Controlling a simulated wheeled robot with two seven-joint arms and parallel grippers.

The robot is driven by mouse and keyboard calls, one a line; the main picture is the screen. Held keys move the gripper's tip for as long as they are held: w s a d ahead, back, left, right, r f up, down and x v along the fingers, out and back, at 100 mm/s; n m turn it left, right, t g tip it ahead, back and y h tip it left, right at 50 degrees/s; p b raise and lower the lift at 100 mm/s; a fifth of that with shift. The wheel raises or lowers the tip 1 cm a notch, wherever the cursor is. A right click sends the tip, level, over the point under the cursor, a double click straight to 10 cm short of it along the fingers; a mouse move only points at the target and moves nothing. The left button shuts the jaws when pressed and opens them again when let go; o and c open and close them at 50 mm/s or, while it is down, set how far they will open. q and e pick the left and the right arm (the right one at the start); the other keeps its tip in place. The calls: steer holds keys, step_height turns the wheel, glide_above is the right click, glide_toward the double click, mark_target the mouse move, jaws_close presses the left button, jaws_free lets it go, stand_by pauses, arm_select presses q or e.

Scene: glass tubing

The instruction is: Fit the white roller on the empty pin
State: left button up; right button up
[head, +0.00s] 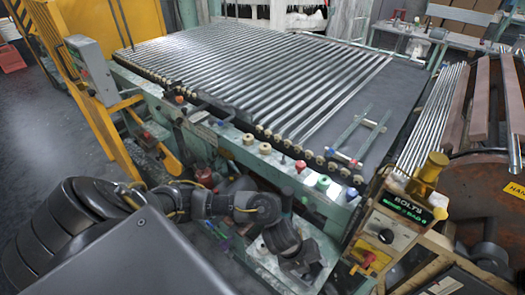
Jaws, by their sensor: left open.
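My left arm comes in from the left, and my left gripper (303,270) points down at the lower middle, in front of the green machine frame (225,150). It is open, and I see nothing held in it. Along the front rail of the frame are small coloured knobs or rollers: two cream ones (265,148), a red one (300,166) and a green one (322,183). I cannot tell which piece is the white roller. The empty pin cannot be picked out at this size. My right gripper is not in view.
A bed of long shiny glass tubes (240,75) fills the machine top. A yellow post frame (75,75) and grey box (92,70) stand at left.

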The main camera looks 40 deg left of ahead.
arm_select(q)
steer(key=a+m+g+y, duration=0.2)
steer(key=a+m+y, duration=0.1)
steer(key=a, duration=0.7)
steer(key=m+g+y, duration=0.1)
steer(key=m+y, duration=0.1)
glide_above(263, 244)
steer(key=f, duration=0.1)
steer(key=f+b, duration=0.1)
steer(key=f, duration=0.2)
steer(key=shift+s+a+f+b, duration=0.1)
steer(key=shift+s+f+b, duration=0.2)
steer(key=shift+s+b, duration=0.1)
steer(key=shift+f, duration=0.45)
steer(key=f, duration=0.4)
steer(key=shift+d+f, duration=0.15)
steer(key=shift+d, duration=0.1)
steer(key=shift+w, duration=0.1)
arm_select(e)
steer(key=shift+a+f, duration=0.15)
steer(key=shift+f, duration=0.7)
arm_select(q)
steer(key=c, duration=1.1)
steer(key=shift+o, duration=0.2)
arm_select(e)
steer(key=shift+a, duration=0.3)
